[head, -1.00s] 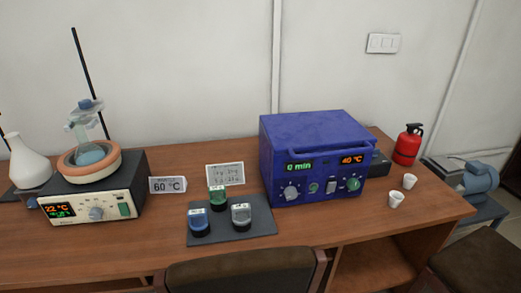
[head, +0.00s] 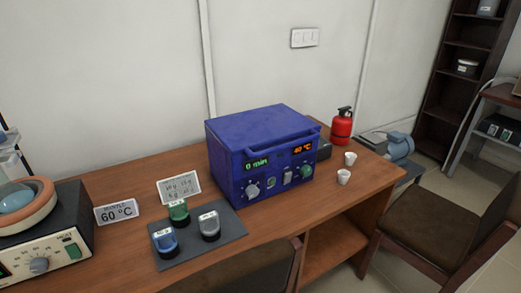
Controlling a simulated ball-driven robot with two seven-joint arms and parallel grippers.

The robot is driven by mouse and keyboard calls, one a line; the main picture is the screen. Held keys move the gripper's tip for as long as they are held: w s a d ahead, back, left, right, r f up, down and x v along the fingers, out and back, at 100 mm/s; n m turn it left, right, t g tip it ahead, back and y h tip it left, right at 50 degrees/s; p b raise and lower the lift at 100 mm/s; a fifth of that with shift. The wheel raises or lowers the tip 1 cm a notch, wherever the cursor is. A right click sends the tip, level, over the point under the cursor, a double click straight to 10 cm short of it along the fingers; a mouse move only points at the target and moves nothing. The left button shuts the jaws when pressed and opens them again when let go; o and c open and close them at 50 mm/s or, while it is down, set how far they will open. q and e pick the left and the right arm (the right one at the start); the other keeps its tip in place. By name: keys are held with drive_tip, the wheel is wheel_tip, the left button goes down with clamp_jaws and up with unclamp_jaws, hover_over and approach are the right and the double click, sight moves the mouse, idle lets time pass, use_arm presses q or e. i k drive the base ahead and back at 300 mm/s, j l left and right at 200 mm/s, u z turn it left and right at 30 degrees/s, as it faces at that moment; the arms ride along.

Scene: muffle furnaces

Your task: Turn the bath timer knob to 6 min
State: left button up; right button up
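The blue box-shaped device (head: 262,150) stands on the wooden desk in the middle of the head view. Its left display (head: 257,162) reads 0 min in green and its right display (head: 302,149) reads 40 °C in orange. A pale round knob (head: 253,190) sits below the 0 min display. A green round knob (head: 306,171) sits below the 40 °C display. The exact pointer angle of the pale knob is too small to tell. Neither of my grippers is in view.
A heating mantle (head: 75,215) and 60 °C sign (head: 116,211) stand left. Two white cups (head: 344,177) and a red extinguisher (head: 341,126) are right. Chairs (head: 430,215) stand before the desk.

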sight(252, 191)
drive_tip(key=u, duration=0.65)
drive_tip(key=i+l+u, duration=0.15)
drive_tip(key=l+u, duration=0.65)
drive_tip(key=i+l+u, duration=0.1)
drive_tip(key=l+u, duration=0.25)
